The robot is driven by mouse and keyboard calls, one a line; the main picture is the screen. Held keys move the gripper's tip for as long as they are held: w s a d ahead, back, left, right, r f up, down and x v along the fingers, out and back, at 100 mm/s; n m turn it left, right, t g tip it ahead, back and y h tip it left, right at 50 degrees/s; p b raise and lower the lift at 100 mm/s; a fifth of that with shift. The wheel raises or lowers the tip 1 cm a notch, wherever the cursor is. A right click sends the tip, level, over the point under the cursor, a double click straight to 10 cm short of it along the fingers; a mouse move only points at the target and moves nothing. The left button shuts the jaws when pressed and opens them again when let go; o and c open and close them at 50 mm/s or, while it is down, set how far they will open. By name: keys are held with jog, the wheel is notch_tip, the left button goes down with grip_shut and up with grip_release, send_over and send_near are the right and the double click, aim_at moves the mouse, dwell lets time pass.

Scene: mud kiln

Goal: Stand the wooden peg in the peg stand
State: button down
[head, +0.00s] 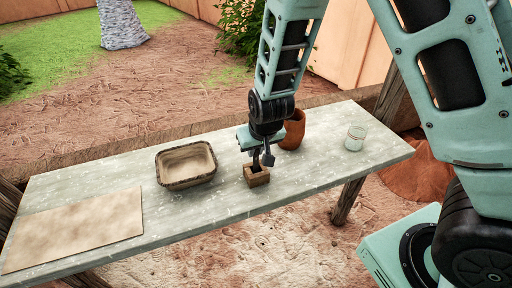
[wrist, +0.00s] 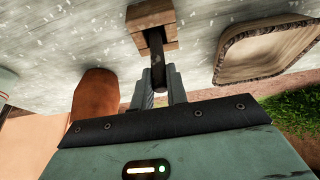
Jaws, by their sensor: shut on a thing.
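The peg stand (head: 257,179) is a small light-wood block with a dark hole, standing on the table near its front edge. It also shows at the top of the wrist view (wrist: 163,16). My gripper (head: 263,156) is just above the stand, pointing down. In the wrist view its two fingers (wrist: 161,92) are shut on a dark, slim wooden peg (wrist: 157,72). The peg's far end meets the hole in the stand. I cannot tell how deep it sits. The fingers and shadow hide part of the peg in the head view.
The grey table (head: 215,215) bears a rimmed bowl (head: 187,181) left of the stand, a brown clay pot (head: 293,128) behind it to the right, a pale cup (head: 355,138) at right and a flat tan board (head: 75,230) at left. The front strip beside the stand is clear.

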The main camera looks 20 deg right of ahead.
jog(key=shift+f, duration=0.25)
jog(key=c, duration=1.3)
grip_release()
jog(key=p+v, duration=0.5)
jog(key=v, duration=1.2)
jog(key=shift+s+r, duration=0.1)
jog(key=shift+r, duration=0.05)
